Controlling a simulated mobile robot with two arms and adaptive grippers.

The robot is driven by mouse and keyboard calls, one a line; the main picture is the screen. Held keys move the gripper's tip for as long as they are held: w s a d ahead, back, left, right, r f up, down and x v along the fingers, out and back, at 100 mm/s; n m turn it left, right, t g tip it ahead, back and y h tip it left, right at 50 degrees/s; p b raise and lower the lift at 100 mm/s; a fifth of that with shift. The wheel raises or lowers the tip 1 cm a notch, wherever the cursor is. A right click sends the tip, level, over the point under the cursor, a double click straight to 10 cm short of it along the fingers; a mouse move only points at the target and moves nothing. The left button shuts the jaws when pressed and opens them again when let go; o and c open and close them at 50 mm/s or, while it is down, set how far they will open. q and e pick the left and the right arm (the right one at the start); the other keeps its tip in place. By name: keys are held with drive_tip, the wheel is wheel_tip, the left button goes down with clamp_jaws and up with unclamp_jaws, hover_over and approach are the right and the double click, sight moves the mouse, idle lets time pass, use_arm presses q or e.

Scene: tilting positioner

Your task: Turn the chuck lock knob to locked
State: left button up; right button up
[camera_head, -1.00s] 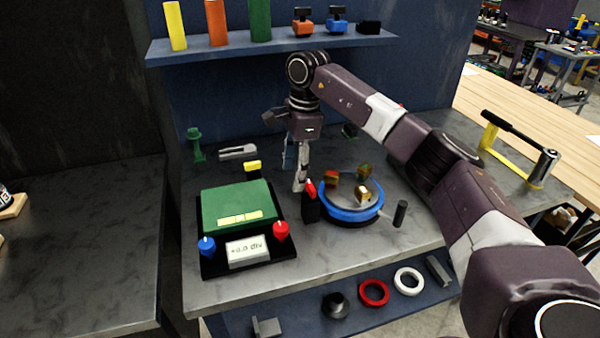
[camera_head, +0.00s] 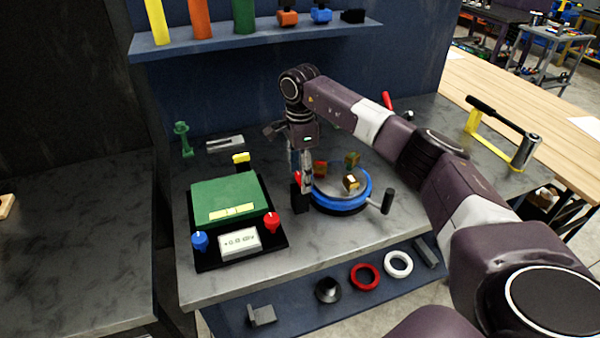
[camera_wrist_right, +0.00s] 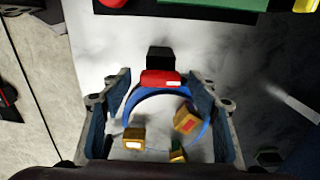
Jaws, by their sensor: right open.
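The chuck lock knob (camera_head: 298,178) is a red bar on a black post (camera_head: 299,199) at the left rim of the round blue chuck (camera_head: 343,204). My right gripper (camera_head: 307,186) points down at the knob and partly covers it in the head view. In the right wrist view the red knob (camera_wrist_right: 161,78) lies between and just beyond my open fingertips (camera_wrist_right: 160,86), with the black post (camera_wrist_right: 160,58) behind it. I cannot tell whether the fingers touch it. The knob's turned position is hard to read. My left gripper is not in view.
Coloured jaw blocks (camera_head: 351,183) stand on the chuck, and a black crank handle (camera_head: 387,202) sticks out at its right. A green-topped control box (camera_head: 230,196) with blue and red knobs stands to the left. Rings (camera_head: 365,277) lie on the lower shelf. The bench front is clear.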

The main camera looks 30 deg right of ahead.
drive_tip(key=c, duration=1.2)
drive_tip(key=shift+o, duration=0.2)
drive_tip(key=shift+m, duration=0.4)
drive_tip(key=m, duration=0.3)
drive_tip(key=shift+m, duration=0.4)
drive_tip(key=m, duration=0.9)
drive_tip(key=shift+r, duration=0.1)
drive_tip(key=m, duration=0.4)
drive_tip(key=shift+w, duration=0.1)
drive_tip(key=shift+m, duration=0.4)
